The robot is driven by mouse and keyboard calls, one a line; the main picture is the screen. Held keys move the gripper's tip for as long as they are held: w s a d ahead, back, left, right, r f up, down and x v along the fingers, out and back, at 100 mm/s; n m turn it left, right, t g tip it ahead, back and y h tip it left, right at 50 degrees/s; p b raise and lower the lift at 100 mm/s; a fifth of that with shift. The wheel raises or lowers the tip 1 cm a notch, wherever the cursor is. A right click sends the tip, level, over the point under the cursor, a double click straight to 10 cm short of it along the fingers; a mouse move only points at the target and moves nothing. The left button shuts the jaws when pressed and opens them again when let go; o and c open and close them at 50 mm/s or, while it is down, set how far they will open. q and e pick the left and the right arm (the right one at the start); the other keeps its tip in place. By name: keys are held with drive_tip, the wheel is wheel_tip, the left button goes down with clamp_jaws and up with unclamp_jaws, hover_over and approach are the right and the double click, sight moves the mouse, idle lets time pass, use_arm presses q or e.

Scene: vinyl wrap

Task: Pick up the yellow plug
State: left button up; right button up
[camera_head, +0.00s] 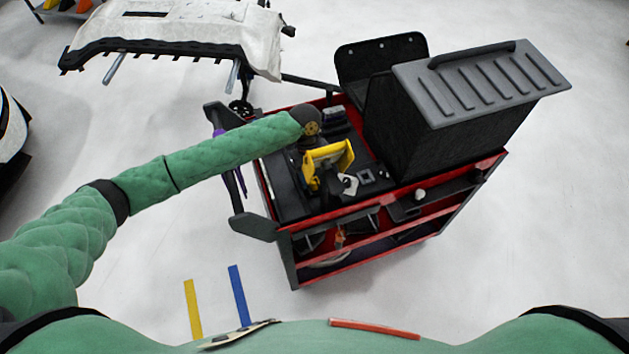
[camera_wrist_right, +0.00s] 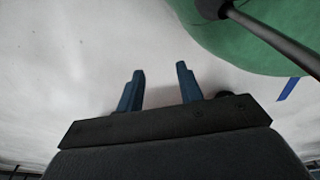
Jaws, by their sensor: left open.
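My left gripper (camera_head: 329,176) is over the top tray of the red cart, at the end of the green-sleeved arm, and is open. A bright yellow angular piece (camera_head: 340,152) shows right at it. I cannot tell whether this piece is the yellow plug or part of the gripper, and the wrist and dark parts hide some of the space around it. My right gripper (camera_wrist_right: 160,88) shows in the right wrist view with two blue fingers apart and nothing between them, above pale floor.
The red cart (camera_head: 372,248) has a black tray top (camera_head: 290,205), open shelves and a large dark box with a grey ribbed lid (camera_head: 480,82) at right. A white bumper-like panel (camera_head: 180,38) stands behind left. Yellow (camera_head: 193,308) and blue (camera_head: 238,295) strips lie in front.

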use_arm(q)
drive_tip(key=c, duration=1.1)
drive_tip(key=shift+r, duration=0.1)
